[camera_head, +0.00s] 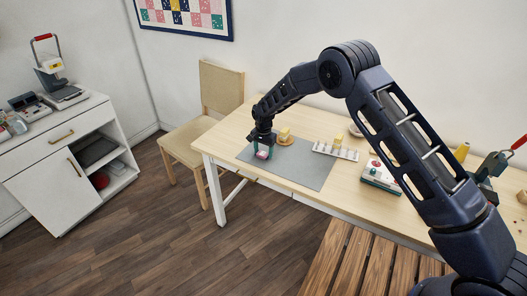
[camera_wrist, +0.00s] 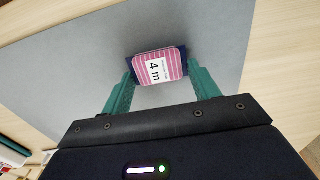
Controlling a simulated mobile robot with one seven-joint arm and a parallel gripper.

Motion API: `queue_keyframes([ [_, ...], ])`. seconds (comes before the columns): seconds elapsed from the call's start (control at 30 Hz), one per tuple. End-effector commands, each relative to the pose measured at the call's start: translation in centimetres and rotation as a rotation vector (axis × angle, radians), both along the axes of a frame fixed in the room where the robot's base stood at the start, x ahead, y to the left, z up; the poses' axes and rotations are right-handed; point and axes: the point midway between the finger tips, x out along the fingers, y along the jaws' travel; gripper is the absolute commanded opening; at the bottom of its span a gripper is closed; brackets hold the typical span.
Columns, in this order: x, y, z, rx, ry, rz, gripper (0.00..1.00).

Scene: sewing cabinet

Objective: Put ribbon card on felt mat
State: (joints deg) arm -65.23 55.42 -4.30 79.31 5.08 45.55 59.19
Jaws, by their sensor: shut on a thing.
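The ribbon card (camera_wrist: 172,66) is a small pink-striped card with a dark edge and a white label reading "4 m". It also shows in the head view (camera_head: 262,154). My gripper (camera_wrist: 160,80) has its two green fingers shut on the card, one at each side. In the head view my gripper (camera_head: 262,147) is over the left part of the felt mat (camera_head: 309,174), a grey rectangle on the wooden table. The mat (camera_wrist: 80,70) fills most of the wrist view behind the card. Whether the card touches the mat I cannot tell.
A yellow item on a round wooden coaster (camera_head: 286,141) sits close to my gripper at the mat's back edge. A white tray (camera_head: 335,151) and a white-and-red box (camera_head: 380,177) stand to the right. A chair (camera_head: 188,151) is left of the table (camera_head: 215,140).

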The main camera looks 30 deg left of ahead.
Motion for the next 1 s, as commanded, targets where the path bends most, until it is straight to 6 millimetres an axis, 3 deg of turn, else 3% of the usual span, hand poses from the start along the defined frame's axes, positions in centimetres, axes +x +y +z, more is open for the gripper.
queue_keyframes([
  [0.07, 0.0, 0.0, -0.2, 0.0, 0.0, 0.0, 0.39],
  [0.1, 0.0, 0.0, -0.2, 0.0, 0.0, 0.0, 0.69],
  [0.2, 0.0, 0.0, -0.2, 0.0, 0.0, 0.0, 0.82],
  [0.57, 0.0, 0.0, 0.4, 0.001, 0.0, 0.0, 0.82],
  [0.73, 0.0, 0.1, 2.7, 0.003, -0.001, 0.0, 0.82],
  [1.0, 0.0, 0.1, 7.9, 0.003, -0.001, -0.001, 0.82],
])
